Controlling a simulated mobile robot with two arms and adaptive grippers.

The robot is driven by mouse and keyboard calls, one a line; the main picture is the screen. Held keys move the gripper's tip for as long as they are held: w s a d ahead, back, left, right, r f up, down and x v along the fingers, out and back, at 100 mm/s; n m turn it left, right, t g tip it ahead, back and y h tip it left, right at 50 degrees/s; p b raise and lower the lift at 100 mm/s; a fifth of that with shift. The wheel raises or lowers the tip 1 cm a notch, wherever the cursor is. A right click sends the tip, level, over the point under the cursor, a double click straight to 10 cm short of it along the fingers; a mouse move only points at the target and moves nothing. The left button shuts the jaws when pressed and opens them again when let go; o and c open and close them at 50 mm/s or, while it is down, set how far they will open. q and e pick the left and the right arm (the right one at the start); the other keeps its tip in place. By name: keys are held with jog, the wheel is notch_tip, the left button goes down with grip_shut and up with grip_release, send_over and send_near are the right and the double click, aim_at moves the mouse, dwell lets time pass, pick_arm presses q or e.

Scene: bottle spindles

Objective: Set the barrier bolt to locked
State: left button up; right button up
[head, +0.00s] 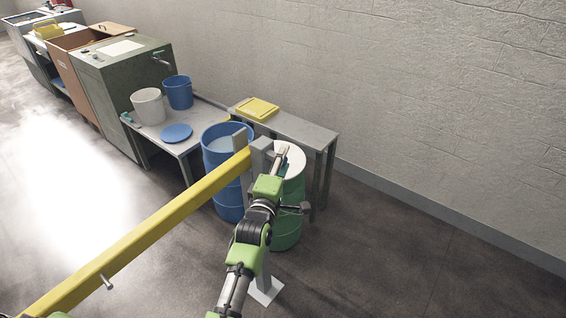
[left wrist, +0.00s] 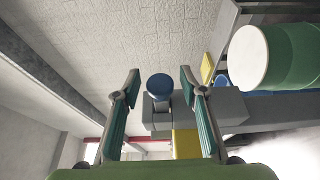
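The yellow barrier bar (head: 150,232) runs from the lower left up to a grey post (head: 262,160) in the head view. My left gripper (head: 282,156) is beside the top of the post. In the left wrist view, its two fingers (left wrist: 159,78) are spread apart, with a blue round knob (left wrist: 160,84) showing between them. The knob sits on a grey fitting (left wrist: 162,104) near the barrier's yellow end (left wrist: 186,144). No finger visibly touches the knob. The bolt is not distinguishable in the head view, so its position cannot be told. My right gripper is out of view.
A green drum (head: 288,228) with a white top and a blue drum (head: 226,190) stand close behind the post. A grey bench (head: 310,134) holds a yellow lid (head: 257,109). A low table (head: 150,142) carries buckets. Open floor (head: 410,260) lies at right.

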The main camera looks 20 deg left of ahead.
pick_arm(q)
grip_shut()
jog(key=shift+w+a, duration=0.2)
jog(key=shift+a, duration=0.4)
jog(key=shift+w+a, duration=0.2)
jog(key=shift+a, duration=0.4)
jog(key=shift+r, duration=0.1)
jog(key=shift+c, duration=0.3)
grip_release()
jog(key=shift+o, duration=0.3)
jog(key=shift+w+a, duration=0.1)
jog(key=s, duration=1.2)
jog(key=shift+d, duration=0.3)
